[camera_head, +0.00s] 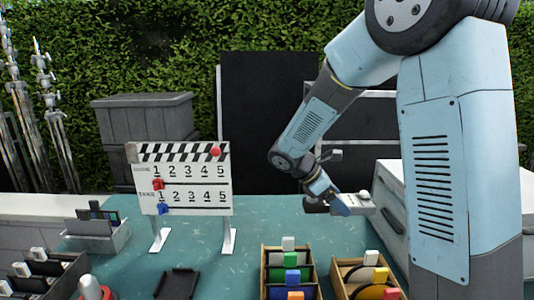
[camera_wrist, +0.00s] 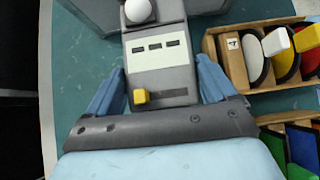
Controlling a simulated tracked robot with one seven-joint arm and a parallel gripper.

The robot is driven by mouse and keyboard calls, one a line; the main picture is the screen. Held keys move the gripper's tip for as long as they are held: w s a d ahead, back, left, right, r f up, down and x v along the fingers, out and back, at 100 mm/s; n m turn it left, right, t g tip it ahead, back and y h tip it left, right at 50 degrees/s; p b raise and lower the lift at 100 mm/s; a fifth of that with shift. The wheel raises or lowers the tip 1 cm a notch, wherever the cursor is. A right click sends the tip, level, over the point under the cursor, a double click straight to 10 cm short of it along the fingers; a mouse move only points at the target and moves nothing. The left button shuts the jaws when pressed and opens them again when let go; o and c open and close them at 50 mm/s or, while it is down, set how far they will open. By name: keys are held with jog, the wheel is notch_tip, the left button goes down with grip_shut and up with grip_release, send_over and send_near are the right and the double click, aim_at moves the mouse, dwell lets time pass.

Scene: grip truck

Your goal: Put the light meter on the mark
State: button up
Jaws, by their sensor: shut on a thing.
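The light meter (camera_wrist: 160,60) is a grey device with a white dome, a pale panel with dark slots and a yellow button. My gripper (camera_wrist: 163,90) is shut on it, with one blue finger against each side. In the head view, my gripper (camera_head: 340,205) holds the meter (camera_head: 358,201) above the right part of the teal table, with the white dome upward. I cannot pick out the mark in either view.
A clapperboard (camera_head: 190,205) stands left on white feet. A black tray (camera_head: 177,284) lies at the front. A grey case (camera_head: 395,222) is at the right. The table's middle (camera_head: 265,220) is clear.

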jog(key=shift+r, duration=0.8)
jog(key=w+d+f+n+t+y, duration=0.1)
jog(key=w+f+n+t, duration=0.15)
jog(key=w, duration=0.35)
jog(key=w+d+f+n+t, duration=0.1)
jog(key=w+d+n+t, duration=0.1)
jog(key=w+n, duration=0.35)
jog(key=shift+w+a+f+n+t+y, duration=0.65)
jog(key=shift+w+f+n+y, duration=0.25)
jog(key=shift+w+f+n, duration=0.35)
jog(key=shift+w+a+f+n+t+y, duration=0.45)
jog(key=shift+w+f+n+t+y, duration=0.25)
jog(key=shift+w+f+n+y, duration=0.6)
jog(key=shift+w+a+f+n+t+y, duration=0.55)
jog(key=shift+w+f+n+t, duration=0.3)
jog(key=shift+f, duration=0.7)
jog(key=shift+w, duration=0.1)
